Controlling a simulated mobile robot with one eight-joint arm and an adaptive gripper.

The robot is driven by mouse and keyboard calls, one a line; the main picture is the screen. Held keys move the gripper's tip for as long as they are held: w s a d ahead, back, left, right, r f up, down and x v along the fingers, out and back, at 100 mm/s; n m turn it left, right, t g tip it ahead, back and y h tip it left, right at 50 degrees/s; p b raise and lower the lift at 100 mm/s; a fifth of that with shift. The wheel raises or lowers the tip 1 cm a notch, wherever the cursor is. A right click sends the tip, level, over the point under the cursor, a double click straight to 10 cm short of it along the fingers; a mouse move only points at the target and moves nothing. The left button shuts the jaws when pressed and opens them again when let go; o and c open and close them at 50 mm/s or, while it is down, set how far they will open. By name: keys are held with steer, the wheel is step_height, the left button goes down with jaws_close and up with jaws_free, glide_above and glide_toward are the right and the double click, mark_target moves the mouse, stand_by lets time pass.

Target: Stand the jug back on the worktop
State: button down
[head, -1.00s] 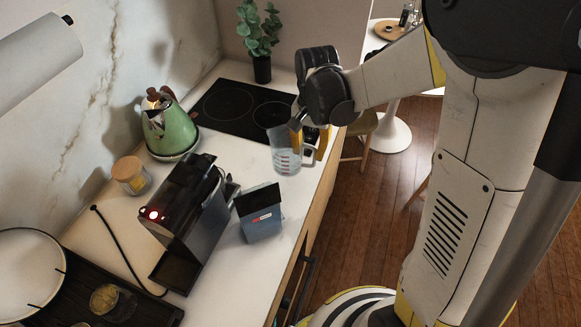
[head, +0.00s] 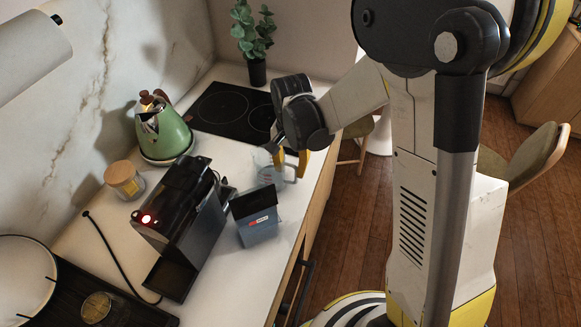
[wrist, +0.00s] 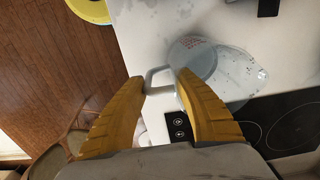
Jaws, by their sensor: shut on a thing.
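The clear jug (head: 267,163) with red measuring marks is at the worktop's (head: 225,148) right edge, partly hidden behind a blue box. In the wrist view the jug (wrist: 212,66) lies right of the fingers, with its pale handle (wrist: 156,73) between the fingertips. My gripper (head: 291,164) is shut on the handle, with its yellow fingers on either side; it also shows in the wrist view (wrist: 160,82). The jug looks low over the worktop and roughly upright. I cannot tell whether its base touches.
The blue box (head: 256,216) stands just in front of the jug. A black coffee machine (head: 180,215) is to its left. The black hob (head: 225,110) lies behind, with a plant (head: 254,35) beyond. A green kettle (head: 163,135) and a lidded jar (head: 125,180) stand by the wall.

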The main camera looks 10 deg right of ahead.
steer(key=c, duration=1)
jaws_free()
step_height(320, 180, up, 12)
steer(key=p, duration=0.3)
steer(key=s+d+r+n+t, duration=0.2)
steer(key=s+r, duration=0.1)
steer(key=s, duration=0.1)
steer(key=s+d+r+n+t, duration=0.2)
steer(key=s+r, duration=0.1)
steer(key=s, duration=0.2)
steer(key=s+d+r+n+t, duration=0.1)
steer(key=s+r+n+t, duration=0.1)
steer(key=s, duration=0.3)
steer(key=shift+s+d+r+n+t, duration=0.2)
steer(key=shift+d+r+n+t, duration=0.2)
steer(key=shift+r+t, duration=0.25)
